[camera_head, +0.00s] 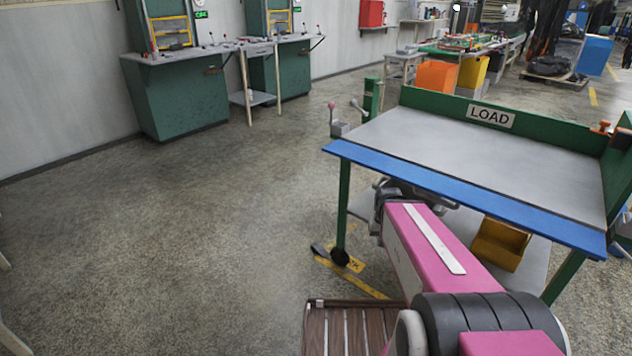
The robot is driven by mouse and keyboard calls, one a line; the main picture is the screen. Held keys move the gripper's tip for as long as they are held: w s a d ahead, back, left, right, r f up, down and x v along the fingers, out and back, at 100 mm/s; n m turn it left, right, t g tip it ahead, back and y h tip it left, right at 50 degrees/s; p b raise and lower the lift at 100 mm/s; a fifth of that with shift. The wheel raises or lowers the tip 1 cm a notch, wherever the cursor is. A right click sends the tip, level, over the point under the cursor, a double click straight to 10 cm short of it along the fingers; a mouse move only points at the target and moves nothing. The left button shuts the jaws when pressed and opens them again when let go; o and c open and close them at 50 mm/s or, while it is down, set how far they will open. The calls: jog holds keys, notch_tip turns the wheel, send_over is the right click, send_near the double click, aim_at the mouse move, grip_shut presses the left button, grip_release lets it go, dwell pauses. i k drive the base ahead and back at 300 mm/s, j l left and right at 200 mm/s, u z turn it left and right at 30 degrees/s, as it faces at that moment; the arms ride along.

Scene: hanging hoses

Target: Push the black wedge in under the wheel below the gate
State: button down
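A small black wedge (318,249) lies on the floor just left of the black wheel (340,257) at the foot of the cart's front left green leg. At this size I cannot tell whether wedge and wheel touch. The cart has a blue front bar (450,193) below its grey top; I cannot tell for sure which part is the gate. My pink arm reaches from the bottom right to beneath the blue bar. The dark end of my arm, with my gripper (410,190), is partly hidden by the bar and the arm; its fingers are not clear.
Yellow floor marking (352,277) runs by the wheel. A slatted wooden platform (340,328) stands at the bottom, nearer than the wheel. A yellow bin (500,245) sits on the cart's lower shelf. The floor to the left is open.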

aim_at(316, 247)
jog(key=i+j, duration=0.15)
jog(key=j, duration=0.35)
jog(key=i+j, duration=0.1)
jog(key=j, duration=0.4)
jog(key=i+j+z, duration=0.1)
jog(key=j, duration=0.4)
jog(key=i+j, duration=0.2)
jog(key=j, duration=0.3)
jog(key=i+j, duration=0.1)
jog(key=j, duration=0.45)
jog(key=i+j, duration=0.1)
jog(key=j, duration=0.4)
jog(key=i+j+z, duration=0.1)
jog(key=j, duration=0.4)
jog(key=i+j, duration=0.15)
jog(key=j, duration=0.35)
